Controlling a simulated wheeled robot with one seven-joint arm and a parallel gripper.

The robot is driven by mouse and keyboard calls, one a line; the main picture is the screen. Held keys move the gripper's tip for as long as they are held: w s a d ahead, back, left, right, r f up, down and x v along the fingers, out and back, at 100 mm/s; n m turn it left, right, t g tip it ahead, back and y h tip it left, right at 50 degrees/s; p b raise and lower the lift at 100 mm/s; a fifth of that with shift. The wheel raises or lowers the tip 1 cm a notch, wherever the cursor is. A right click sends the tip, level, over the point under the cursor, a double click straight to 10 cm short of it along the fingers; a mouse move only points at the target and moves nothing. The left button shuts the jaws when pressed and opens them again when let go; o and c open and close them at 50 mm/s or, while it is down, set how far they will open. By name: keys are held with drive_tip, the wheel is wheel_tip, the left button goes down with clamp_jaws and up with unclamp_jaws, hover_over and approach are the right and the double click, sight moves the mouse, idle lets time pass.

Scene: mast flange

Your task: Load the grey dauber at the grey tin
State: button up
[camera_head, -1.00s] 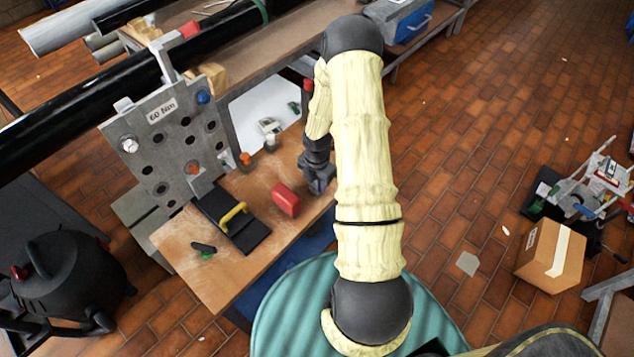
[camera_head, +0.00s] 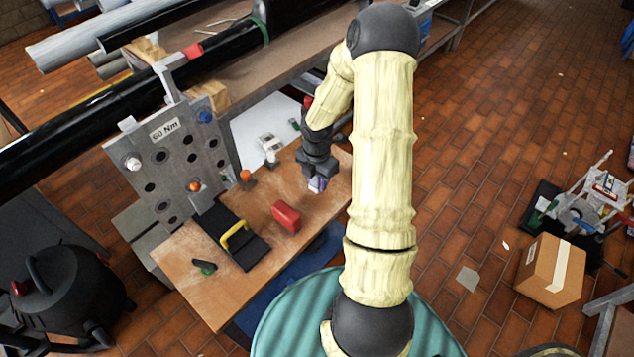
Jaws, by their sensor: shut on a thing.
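My gripper (camera_head: 316,178) is low over the right part of the wooden bench top. It is shut on a small pale grey-violet thing (camera_head: 317,185), mostly hidden by the fingers; it may be the grey dauber, but it is too small to be sure. A small grey piece (camera_head: 270,160) stands on the bench left of my gripper, beside an orange-topped piece (camera_head: 246,177). I cannot tell for certain which piece is the grey tin.
A red block (camera_head: 286,216), a black pad with a yellow handle (camera_head: 235,238) and a green-and-black tool (camera_head: 204,267) lie on the wooden bench top (camera_head: 215,300). An upright steel flange plate (camera_head: 170,160) with holes stands at the bench's left. The bench front is mostly clear.

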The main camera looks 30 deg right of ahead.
idle(0.5)
drive_tip(key=w+a+f+m, duration=0.1)
drive_tip(key=w+a+m, duration=0.2)
drive_tip(key=m, duration=0.8)
drive_tip(key=w+a+f+m, duration=0.1)
drive_tip(key=w+a+m, duration=0.2)
drive_tip(key=m, duration=0.8)
drive_tip(key=shift+w+a+m, duration=0.2)
drive_tip(key=shift+w+m, duration=0.05)
drive_tip(key=shift+m, duration=0.05)
drive_tip(key=shift+w+f, duration=0.1)
